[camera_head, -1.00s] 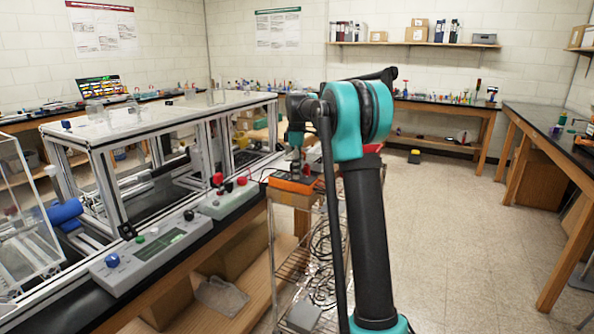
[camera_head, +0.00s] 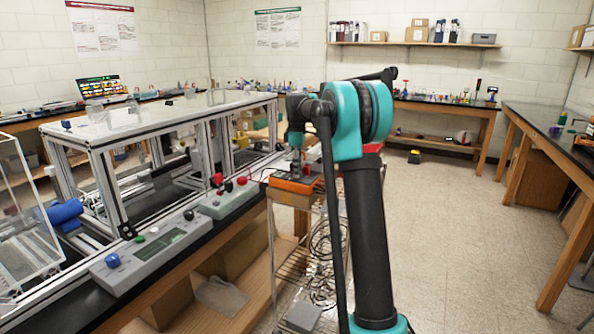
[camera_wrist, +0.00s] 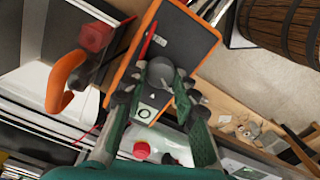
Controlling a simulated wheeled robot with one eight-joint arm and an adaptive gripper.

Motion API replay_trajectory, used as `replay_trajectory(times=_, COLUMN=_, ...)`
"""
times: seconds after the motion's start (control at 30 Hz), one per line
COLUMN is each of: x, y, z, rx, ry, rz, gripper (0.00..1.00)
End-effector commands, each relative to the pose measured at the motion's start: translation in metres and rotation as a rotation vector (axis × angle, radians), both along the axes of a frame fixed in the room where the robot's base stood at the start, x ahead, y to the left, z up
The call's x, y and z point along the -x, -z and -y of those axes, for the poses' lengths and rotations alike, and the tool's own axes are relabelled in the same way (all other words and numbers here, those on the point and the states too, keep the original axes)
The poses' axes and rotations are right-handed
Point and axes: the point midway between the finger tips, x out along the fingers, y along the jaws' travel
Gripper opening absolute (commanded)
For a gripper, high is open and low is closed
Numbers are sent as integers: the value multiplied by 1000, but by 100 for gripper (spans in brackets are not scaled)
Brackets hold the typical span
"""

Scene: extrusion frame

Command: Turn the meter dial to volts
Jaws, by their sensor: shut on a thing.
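The meter (camera_wrist: 190,45) is a dark-faced box with an orange rim, seen from above in the wrist view. Its round grey dial (camera_wrist: 160,71) sits between my fingertips. My gripper (camera_wrist: 159,84) is shut on the dial, with one finger on each side. The dial's pointer and the markings around it are too small or covered to read. In the head view the orange meter (camera_head: 294,185) lies at the top of a wire rack, with my wrist above it and my arm partly in front.
A red lead (camera_wrist: 149,40) lies across the meter in the wrist view. An orange curved object (camera_wrist: 62,82) and a red block (camera_wrist: 95,36) are to its left. In the head view, a grey control box (camera_head: 140,258) and a framed rig stand at left. The floor at right is clear.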

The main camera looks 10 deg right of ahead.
Motion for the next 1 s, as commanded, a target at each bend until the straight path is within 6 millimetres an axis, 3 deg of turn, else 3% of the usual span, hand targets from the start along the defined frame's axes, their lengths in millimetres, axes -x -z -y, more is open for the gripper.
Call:
replay_trajectory(times=0.27, x=-1, y=0, z=0, rx=0, ry=163, rz=0, gripper=0)
replay_trajectory(times=1.0, x=-2, y=0, z=1, rx=0, ry=816, rz=0, gripper=0)
